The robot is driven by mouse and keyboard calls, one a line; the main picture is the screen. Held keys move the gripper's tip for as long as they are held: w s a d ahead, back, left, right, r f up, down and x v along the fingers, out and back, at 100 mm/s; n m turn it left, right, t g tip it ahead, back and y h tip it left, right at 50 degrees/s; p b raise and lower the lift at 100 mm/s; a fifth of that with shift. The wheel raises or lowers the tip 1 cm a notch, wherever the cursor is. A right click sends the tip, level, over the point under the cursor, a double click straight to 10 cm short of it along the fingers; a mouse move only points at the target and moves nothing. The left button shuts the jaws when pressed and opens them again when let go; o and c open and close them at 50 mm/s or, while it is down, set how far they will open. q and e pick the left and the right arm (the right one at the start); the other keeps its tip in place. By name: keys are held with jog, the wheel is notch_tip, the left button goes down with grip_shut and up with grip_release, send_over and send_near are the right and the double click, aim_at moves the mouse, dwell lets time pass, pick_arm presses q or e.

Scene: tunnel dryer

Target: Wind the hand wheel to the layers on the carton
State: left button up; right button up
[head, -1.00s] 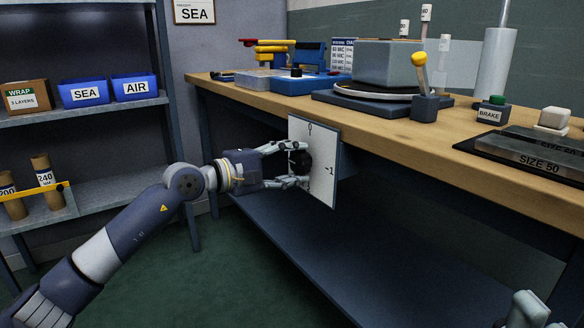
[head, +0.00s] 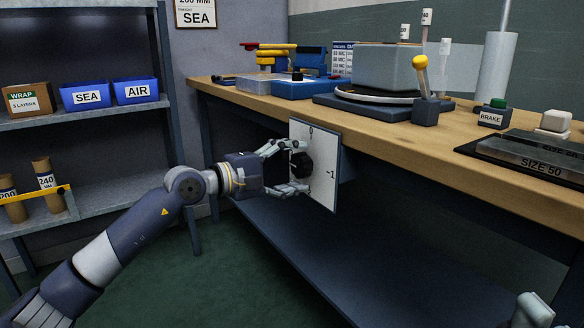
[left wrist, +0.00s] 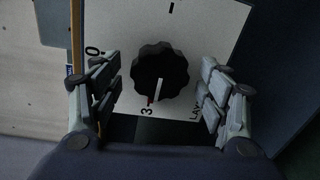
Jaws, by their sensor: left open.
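The hand wheel (head: 301,165) is a black lobed knob on a white dial plate (head: 324,186) under the bench edge. In the left wrist view the knob (left wrist: 160,71) has a white pointer line aimed down near the red tick by the 3, slightly to its right. My left gripper (head: 290,168) is open, its fingers on either side of the knob and apart from it in the left wrist view (left wrist: 162,92). The carton (head: 27,100) on the left shelf is marked WRAP 3 LAYERS. Part of my right gripper (head: 531,310) shows at the lower right corner.
The bench (head: 400,135) holds a turntable with a grey block, a yellow-knobbed lever (head: 420,80), a BRAKE button (head: 494,112) and a SIZE 50 plate (head: 530,150). Blue SEA and AIR bins (head: 86,96) stand beside the carton. A lower shelf (head: 330,265) lies beneath the dial.

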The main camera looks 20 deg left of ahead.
pick_arm(q)
jog(key=shift+s+a, duration=0.1)
jog(key=v, duration=1.1)
jog(key=shift+s+a, duration=0.25)
jog(key=shift+s, duration=0.05)
